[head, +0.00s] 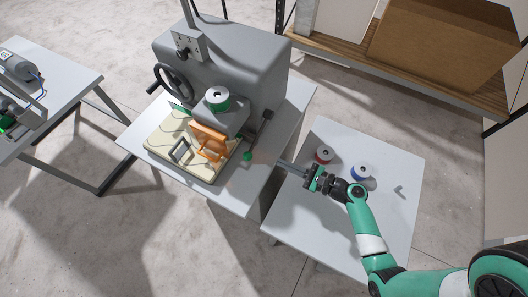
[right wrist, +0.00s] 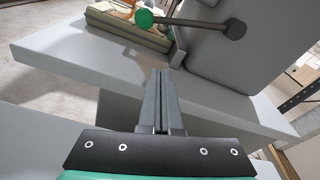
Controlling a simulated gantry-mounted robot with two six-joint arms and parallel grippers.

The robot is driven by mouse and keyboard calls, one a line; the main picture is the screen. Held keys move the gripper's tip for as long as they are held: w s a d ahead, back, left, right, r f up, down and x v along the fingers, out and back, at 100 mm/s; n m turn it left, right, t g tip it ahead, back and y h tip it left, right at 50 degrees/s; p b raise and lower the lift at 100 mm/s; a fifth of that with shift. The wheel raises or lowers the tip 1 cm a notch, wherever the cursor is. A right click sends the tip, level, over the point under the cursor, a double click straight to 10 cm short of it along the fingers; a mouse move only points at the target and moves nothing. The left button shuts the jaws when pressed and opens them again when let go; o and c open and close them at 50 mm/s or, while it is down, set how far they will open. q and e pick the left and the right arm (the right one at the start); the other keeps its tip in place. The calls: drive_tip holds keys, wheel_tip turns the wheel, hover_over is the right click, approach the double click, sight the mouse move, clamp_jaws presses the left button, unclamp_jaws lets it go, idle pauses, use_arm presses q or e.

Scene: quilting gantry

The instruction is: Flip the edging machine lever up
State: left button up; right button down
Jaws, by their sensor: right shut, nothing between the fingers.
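The edging machine (head: 225,55) is a large grey housing on a grey table. Its lever (head: 259,133) is a dark rod on the machine's right side, with a green ball knob (head: 247,155) pointing toward the table's front. In the right wrist view the lever (right wrist: 195,23) runs from a dark pivot at right to the green knob (right wrist: 144,19) at left. My right gripper (head: 281,162) is shut and empty, to the right of the knob and apart from it. In the right wrist view its fingers (right wrist: 162,75) point toward the machine, below the lever. My left gripper is not in view.
An orange part (head: 209,140) stands on the cream pad (head: 170,157) left of the lever. A shelf with a cardboard box (head: 430,45) stands behind.

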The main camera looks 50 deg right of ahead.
sight(261, 158)
drive_tip(key=b+x, duration=0.1)
drive_tip(key=x, duration=0.8)
drive_tip(key=shift+w+f+b, duration=0.1)
drive_tip(key=shift+w+b, duration=0.05)
drive_tip(key=shift+b, duration=0.2)
drive_tip(key=r+p, duration=0.1)
drive_tip(key=a+r+p, duration=0.1)
drive_tip(key=r, duration=0.1)
drive_tip(key=shift+r+p, duration=0.2)
drive_tip(key=shift+p, duration=0.1)
drive_tip(key=shift+a+r, duration=0.1)
drive_tip(key=shift+r, duration=0.2)
